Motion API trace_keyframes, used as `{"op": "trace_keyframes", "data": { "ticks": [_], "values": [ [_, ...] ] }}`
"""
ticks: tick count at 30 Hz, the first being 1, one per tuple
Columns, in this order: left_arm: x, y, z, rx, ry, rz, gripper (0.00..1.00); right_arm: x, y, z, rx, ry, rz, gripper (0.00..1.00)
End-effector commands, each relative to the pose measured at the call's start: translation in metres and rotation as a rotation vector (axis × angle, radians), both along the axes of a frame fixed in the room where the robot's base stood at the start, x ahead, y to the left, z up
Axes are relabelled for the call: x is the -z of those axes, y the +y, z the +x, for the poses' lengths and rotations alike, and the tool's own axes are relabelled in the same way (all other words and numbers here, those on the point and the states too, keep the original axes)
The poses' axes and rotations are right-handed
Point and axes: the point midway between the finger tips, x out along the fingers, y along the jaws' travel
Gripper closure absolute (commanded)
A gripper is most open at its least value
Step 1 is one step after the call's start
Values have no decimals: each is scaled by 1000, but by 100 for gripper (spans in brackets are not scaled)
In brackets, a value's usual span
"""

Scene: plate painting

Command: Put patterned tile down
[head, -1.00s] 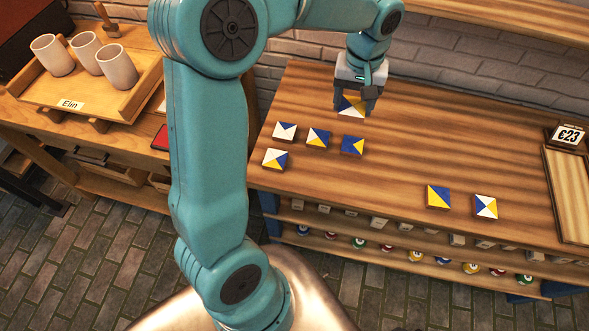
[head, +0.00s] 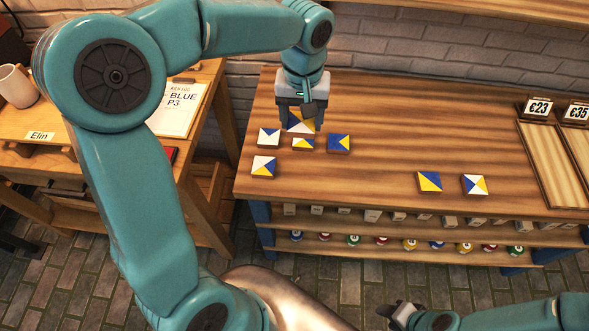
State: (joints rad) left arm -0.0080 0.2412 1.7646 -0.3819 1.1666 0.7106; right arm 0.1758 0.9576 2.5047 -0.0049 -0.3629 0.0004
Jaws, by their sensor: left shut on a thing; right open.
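My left gripper (head: 301,122) is shut on a patterned tile (head: 299,125) with white, blue and yellow triangles. It holds the tile just behind the middle tile (head: 303,144) of a row on the wooden table (head: 385,130), partly covering that tile. I cannot tell whether the held tile touches the table. A white and blue tile (head: 269,138) is at the row's left, and a blue and yellow tile (head: 339,143) at its right. Another tile (head: 263,166) lies in front of the left one. My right gripper (head: 397,312) is open and empty, low in front of the table.
Two tiles, one blue and yellow (head: 429,182) and one with several triangles (head: 475,185), lie near the front edge. Empty trays (head: 553,160) with price signs (head: 537,107) are at the right. A brick wall stands behind. The table's middle is clear.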

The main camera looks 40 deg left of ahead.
Motion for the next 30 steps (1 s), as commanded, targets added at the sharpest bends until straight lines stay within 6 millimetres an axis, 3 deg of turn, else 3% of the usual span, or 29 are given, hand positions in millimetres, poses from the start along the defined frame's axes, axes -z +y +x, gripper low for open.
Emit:
{"op": "trace_keyframes", "data": {
  "ticks": [6, 12, 25, 30],
  "values": [
    [67, 0, -1, 0, 9, -1, 73, 2, 0, 0, 0, 0, 0, 57],
    [118, 1, -2, -2, 7, -1, 73, 3, 0, 0, 0, 0, 0, 57],
    [175, 3, -4, -5, 4, 0, 73, 4, 0, 0, 0, 0, 0, 57],
    [182, 3, -3, -4, 1, -1, 73, 4, 0, 0, 0, 0, 0, 57]
  ]
}}
